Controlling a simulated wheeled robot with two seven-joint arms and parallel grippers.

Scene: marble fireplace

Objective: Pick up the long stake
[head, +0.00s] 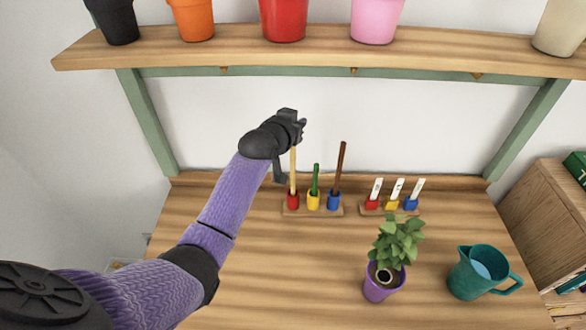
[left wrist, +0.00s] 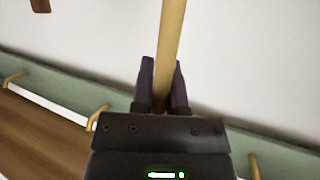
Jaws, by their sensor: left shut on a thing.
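A long pale tan stake (head: 293,172) stands upright at the left of the stake rack (head: 323,211), with its lower end at the red cup (head: 293,201). My left gripper (head: 298,127) is at the stake's upper end, shut on it. In the left wrist view the tan stake (left wrist: 171,45) passes between the dark fingers of my gripper (left wrist: 163,80). A short green stake (head: 315,179) is in the yellow cup and a tall brown stake (head: 340,167) leans slightly in the blue cup. My right gripper is not in view.
A shelf (head: 330,50) with several coloured pots runs above the table. A second rack (head: 390,210) with white labels is to the right. A potted plant (head: 395,250) and a teal watering can (head: 478,272) stand at the front right. The table's middle front is clear.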

